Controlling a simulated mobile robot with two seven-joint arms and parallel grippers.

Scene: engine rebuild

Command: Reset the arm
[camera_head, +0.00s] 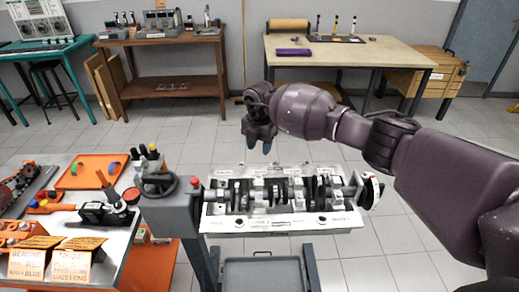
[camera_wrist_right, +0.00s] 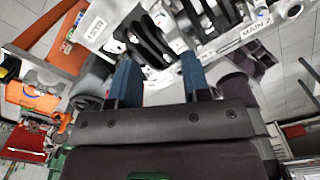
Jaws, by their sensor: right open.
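My right gripper (camera_head: 260,138) hangs in the air in the head view, beyond and above the crankshaft stand, with its blue fingertips pointing down. In the right wrist view its two blue fingers (camera_wrist_right: 158,80) stand apart with nothing between them. The crankshaft (camera_head: 280,192) lies in the metal engine block (camera_head: 282,222) on the stand. My right arm reaches in from the right edge of the head view. My left gripper is not in view.
An orange tray (camera_head: 88,170) and tools lie on the left bench. A handwheel (camera_head: 159,184) is at the stand's left end. A beige table (camera_head: 350,52) and a brown workbench (camera_head: 160,45) stand at the back. The tiled floor between is clear.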

